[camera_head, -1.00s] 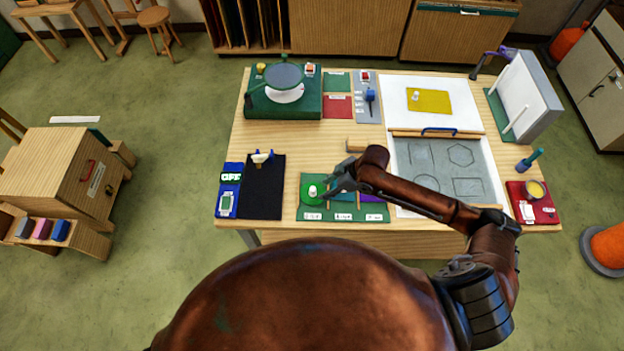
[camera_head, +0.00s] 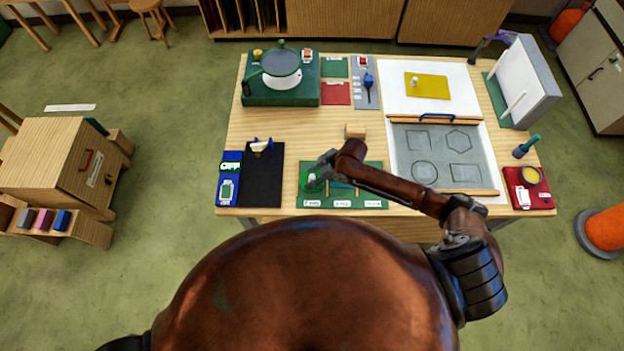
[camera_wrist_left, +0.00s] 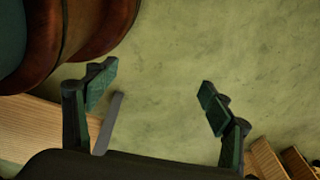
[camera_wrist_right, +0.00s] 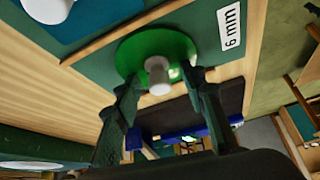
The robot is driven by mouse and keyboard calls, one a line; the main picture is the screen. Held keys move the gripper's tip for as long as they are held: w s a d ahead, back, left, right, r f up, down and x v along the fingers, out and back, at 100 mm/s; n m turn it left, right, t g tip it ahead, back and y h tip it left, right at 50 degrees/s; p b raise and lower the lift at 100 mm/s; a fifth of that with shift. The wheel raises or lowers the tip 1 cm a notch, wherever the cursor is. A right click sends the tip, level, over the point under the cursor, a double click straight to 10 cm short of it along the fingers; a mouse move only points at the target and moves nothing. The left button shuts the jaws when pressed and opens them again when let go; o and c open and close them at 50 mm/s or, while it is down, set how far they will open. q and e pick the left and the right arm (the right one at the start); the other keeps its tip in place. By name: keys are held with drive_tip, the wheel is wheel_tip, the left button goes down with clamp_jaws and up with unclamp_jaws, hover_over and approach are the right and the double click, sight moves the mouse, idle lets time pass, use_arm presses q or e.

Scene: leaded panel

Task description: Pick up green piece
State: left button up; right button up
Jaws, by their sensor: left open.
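The green piece (camera_wrist_right: 148,45) is a round green disc with a pale knob (camera_wrist_right: 158,76). It lies at the left end of the green piece tray (camera_head: 340,203) at the table's front edge. My right gripper (camera_wrist_right: 161,84) is open, with one finger on each side of the knob and gaps showing between them. In the head view my right gripper (camera_head: 317,172) partly covers the green piece (camera_head: 312,185). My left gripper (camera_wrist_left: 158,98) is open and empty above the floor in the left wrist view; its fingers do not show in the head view.
A blue piece (camera_wrist_right: 95,18) lies beside the green one, behind a wooden divider. A black mat (camera_head: 262,180) lies left of the tray. A small wooden block (camera_head: 355,131) stands behind my right arm. A grey sheet with outlined shapes (camera_head: 465,148) lies to the right.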

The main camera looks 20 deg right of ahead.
drive_tip(key=c, duration=1)
use_arm(q)
drive_tip(key=shift+s, duration=0.95)
use_arm(e)
clamp_jaws()
use_arm(q)
drive_tip(key=shift+w+f, duration=0.1)
drive_tip(key=shift+w, duration=0.05)
use_arm(e)
drive_tip(key=shift+r, duration=0.1)
